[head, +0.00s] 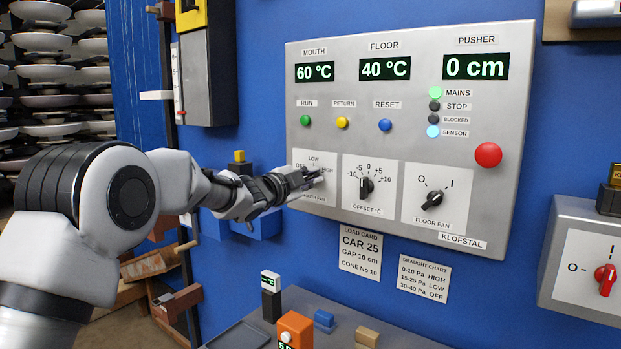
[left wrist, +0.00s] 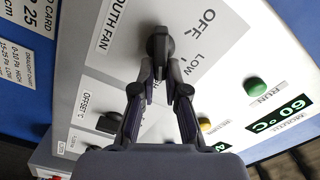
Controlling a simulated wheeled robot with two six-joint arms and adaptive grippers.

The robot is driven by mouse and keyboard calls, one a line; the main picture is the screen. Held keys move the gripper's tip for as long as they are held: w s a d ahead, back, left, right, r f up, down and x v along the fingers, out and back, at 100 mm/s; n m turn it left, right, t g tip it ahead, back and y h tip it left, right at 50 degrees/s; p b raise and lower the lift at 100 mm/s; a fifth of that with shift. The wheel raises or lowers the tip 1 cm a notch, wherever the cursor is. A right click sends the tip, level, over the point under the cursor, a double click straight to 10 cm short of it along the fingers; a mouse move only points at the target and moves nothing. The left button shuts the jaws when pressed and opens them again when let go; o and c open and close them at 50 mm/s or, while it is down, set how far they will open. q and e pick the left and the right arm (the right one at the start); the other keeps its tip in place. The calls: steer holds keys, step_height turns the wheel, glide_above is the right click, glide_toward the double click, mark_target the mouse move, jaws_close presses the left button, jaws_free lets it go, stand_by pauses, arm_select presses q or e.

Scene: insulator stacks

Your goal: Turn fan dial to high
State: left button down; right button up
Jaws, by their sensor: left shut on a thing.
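The mouth fan dial (left wrist: 158,42) is a black knob on a white plate marked OFF, LOW and HIGH, at the lower left of the grey control panel (head: 410,65). My left gripper (head: 308,178) reaches it from the left and hides the knob in the head view. In the left wrist view, the two fingers of the left gripper (left wrist: 162,76) close on the knob from both sides. I cannot tell which mark the knob points to. The floor fan dial (head: 432,201), with marks O and I, is farther right and untouched. My right gripper is out of view.
The offset dial (head: 366,187) sits just right of the gripper. A red button (head: 488,155) is at the panel's right. A grey box with a red switch (head: 605,279) stands at the far right. Below, a grey bench holds an orange block (head: 295,330) and other small blocks.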

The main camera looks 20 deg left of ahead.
arm_select(q)
steer(key=c, duration=1.2)
jaws_free()
steer(key=shift+w+f, duration=0.1)
steer(key=shift+w, duration=0.1)
steer(key=v, duration=1.2)
